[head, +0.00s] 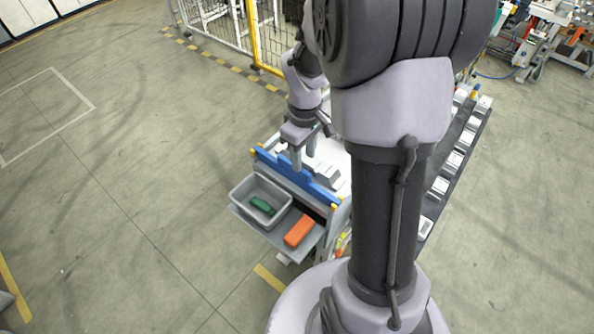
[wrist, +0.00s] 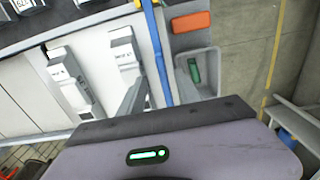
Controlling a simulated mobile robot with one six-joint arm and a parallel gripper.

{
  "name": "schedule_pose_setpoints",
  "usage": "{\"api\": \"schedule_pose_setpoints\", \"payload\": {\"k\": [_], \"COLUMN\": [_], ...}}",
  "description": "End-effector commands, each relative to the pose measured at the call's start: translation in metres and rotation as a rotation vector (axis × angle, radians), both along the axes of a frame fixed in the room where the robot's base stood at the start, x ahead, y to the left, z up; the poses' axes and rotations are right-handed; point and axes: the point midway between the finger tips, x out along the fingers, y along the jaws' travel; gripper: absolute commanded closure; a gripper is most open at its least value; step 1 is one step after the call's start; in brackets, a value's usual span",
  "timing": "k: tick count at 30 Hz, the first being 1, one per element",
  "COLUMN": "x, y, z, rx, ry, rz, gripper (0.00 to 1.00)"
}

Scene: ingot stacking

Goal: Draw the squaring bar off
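The squaring bar appears to be the long blue bar (head: 318,190) along the near edge of the white work table in the head view. In the wrist view the blue bar (wrist: 157,50) runs up the right of the white surface. My gripper (head: 303,158) is above the table, just behind the bar, with its fingers apart. In the wrist view my gripper (wrist: 108,92) shows grey fingers spread with nothing clearly between them; the bar lies just right of the right finger. Silver ingots (wrist: 123,46) lie on the white surface left of the bar; another ingot (wrist: 65,70) is farther left.
A grey shelf (head: 272,240) in front of the table holds a grey bin (head: 240,190) with a green object (head: 263,205) inside. An orange block (head: 299,231) lies beside the bin. A conveyor with several ingots (head: 440,186) runs at the right. Floor at left is clear.

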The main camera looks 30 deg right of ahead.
Motion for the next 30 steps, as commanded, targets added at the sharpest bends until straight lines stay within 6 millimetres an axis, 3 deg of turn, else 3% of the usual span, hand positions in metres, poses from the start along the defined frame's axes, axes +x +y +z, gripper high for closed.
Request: {"api": "schedule_pose_setpoints", "payload": {"k": [3,10,15,23,29,30], "x": [-0.001,0.000,0.000,0.000,0.000,0.000], "y": [0.001,0.001,0.000,0.000,0.000,0.000], "z": [-0.037,-0.088,-0.103,-0.104,-0.104,-0.104], "rx": [0.002,0.001,-0.001,-0.001,-0.001,-0.001], "ry": [0.004,0.001,0.000,-0.001,-0.001,-0.001], "rz": [-0.001,-0.001,0.000,-0.001,-0.001,-0.001], "gripper": [0.60,0.60,0.60,0.60,0.97,1.00]}}
